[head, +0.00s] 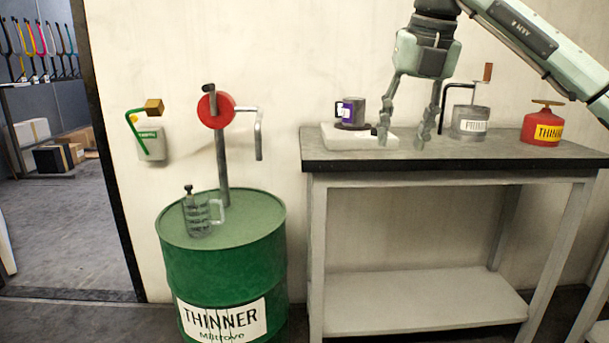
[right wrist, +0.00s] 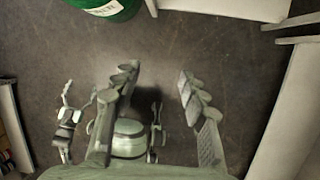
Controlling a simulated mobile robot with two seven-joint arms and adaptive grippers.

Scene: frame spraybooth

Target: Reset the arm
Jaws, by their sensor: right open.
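My right gripper (head: 402,136) hangs fingers down at the upper middle right of the head view, its arm coming in from the upper right. In that picture it overlaps the workbench top (head: 450,150). Its fingers also show in the right wrist view (right wrist: 158,80), spread apart with nothing between them and bare floor beyond. My left gripper does not show in the head view. A small jointed part at the lower left of the wrist view may be it, but it is too small to tell its jaws.
The bench holds a purple-labelled mug (head: 351,110) on a white scale (head: 340,138), a grey can (head: 470,122) and a red thinner can (head: 543,126). The wrist view shows clear floor (right wrist: 220,50).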

